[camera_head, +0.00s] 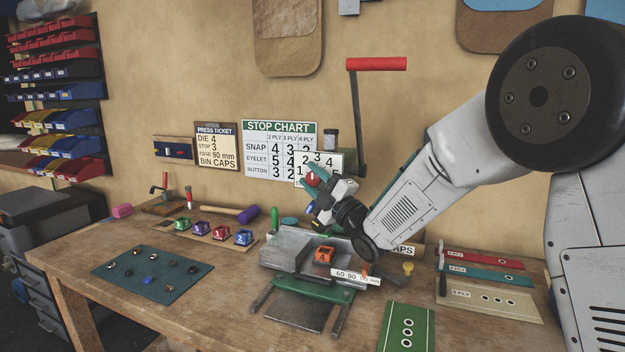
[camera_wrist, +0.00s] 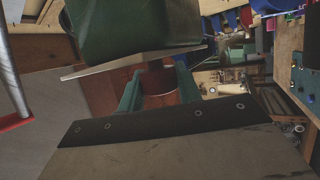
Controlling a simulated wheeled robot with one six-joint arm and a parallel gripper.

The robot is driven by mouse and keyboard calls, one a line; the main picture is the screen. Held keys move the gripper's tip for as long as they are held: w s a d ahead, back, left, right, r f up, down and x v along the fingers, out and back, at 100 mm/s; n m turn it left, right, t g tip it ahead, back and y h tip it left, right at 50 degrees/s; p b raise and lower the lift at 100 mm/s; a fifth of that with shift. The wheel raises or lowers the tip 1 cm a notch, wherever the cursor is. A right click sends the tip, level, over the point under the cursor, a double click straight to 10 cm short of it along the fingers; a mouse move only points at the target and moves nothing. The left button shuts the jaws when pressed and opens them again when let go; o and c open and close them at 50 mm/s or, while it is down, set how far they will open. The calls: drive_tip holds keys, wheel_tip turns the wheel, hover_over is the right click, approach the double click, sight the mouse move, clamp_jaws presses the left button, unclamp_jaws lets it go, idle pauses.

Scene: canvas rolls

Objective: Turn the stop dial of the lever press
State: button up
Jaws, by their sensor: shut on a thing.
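The lever press (camera_head: 300,247) stands on the bench with a grey bed, a green front bar and a tall lever with a red handle (camera_head: 376,64). In the wrist view the red dial (camera_wrist: 157,80) sits between both fingers, under the plate edge and green press body (camera_wrist: 120,30). The dial's pointer setting cannot be read.
The press ticket (camera_head: 216,146) reads die 4, stop 3, edge 90 mm, bin caps. The stop chart (camera_head: 279,150) hangs beside it. An orange die (camera_head: 324,255) marked 4 sits on the press. Several coloured dies, a teal mat (camera_head: 152,274) and ply strips (camera_head: 485,258) lie around.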

drive_tip(key=shift+f, duration=0.1)
drive_tip(key=o, duration=1)
drive_tip(key=shift+d, duration=0.1)
drive_tip(key=v, duration=0.7)
drive_tip(key=shift+s+d+f, duration=0.2)
drive_tip(key=shift+s+d, duration=0.05)
